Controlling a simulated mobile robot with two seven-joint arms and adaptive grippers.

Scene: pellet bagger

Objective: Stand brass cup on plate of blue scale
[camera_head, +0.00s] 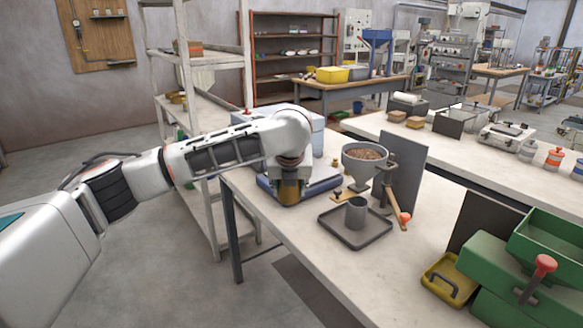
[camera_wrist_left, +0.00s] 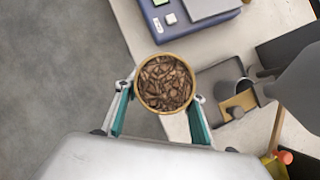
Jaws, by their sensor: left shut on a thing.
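The brass cup (camera_wrist_left: 139,84) is full of brown pellets and looks upright. My left gripper (camera_wrist_left: 160,112) is shut on it, with a teal finger on each side. In the head view the cup (camera_head: 289,191) shows below the gripper, in front of part of the blue scale (camera_head: 323,186). In the wrist view the blue scale (camera_wrist_left: 185,29) lies beyond the cup, apart from it in the picture, with its grey plate (camera_wrist_left: 208,8) partly cut off. The head view hides most of the plate behind my gripper. My right gripper is not in view.
A green machine (camera_head: 490,270) is at right.

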